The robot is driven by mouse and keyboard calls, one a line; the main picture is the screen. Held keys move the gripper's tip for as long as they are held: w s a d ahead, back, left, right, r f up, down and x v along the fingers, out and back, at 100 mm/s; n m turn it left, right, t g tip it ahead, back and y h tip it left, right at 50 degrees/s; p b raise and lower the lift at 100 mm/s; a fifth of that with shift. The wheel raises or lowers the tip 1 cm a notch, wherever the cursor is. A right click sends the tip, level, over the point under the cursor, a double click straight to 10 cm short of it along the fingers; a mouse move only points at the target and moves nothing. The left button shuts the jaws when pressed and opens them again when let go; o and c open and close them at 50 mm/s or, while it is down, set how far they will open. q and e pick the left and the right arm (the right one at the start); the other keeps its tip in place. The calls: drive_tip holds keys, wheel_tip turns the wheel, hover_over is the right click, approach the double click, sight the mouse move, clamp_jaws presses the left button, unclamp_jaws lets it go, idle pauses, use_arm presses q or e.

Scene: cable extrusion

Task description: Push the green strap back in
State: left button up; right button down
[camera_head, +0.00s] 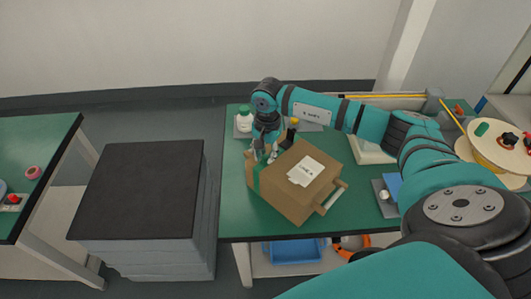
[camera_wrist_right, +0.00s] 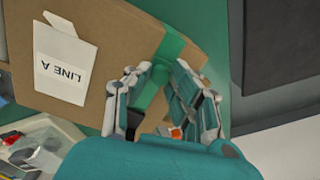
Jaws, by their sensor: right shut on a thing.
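A brown cardboard box (camera_head: 285,200) sits at an angle on the green table, with a white label (camera_head: 306,171) on top. In the wrist view the label on the box (camera_wrist_right: 110,70) reads "LINE A". The green strap (camera_wrist_right: 171,46) runs across the box's end; in the head view it shows as a thin band (camera_head: 254,178) at the box's left end. My right gripper (camera_head: 264,156) reaches down at that end. In the wrist view its fingers (camera_wrist_right: 166,72) lie either side of the strap, shut on it. The exact contact is partly hidden by the fingers. My left gripper is out of view.
A blue tray (camera_head: 294,250) is on the shelf below. Bare green tabletop (camera_head: 236,205) lies left of the box.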

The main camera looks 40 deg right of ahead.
idle(0.3)
drive_tip(key=d+b, duration=0.1)
drive_tip(key=w+d+b, duration=0.1)
drive_tip(key=d, duration=0.1)
drive_tip(key=shift+d+f, duration=0.15)
drive_tip(key=shift+d, duration=0.1)
drive_tip(key=shift+d+b, duration=0.4)
drive_tip(key=shift+d, duration=0.25)
drive_tip(key=c, duration=1.2)
unclamp_jaws()
drive_tip(key=shift+r, duration=0.2)
drive_tip(key=shift+o, duration=0.2)
drive_tip(key=shift+r, duration=0.35)
wheel_tip(320, 180, up, 11)
drive_tip(key=shift+s+r, duration=0.15)
drive_tip(key=shift+s, duration=0.1)
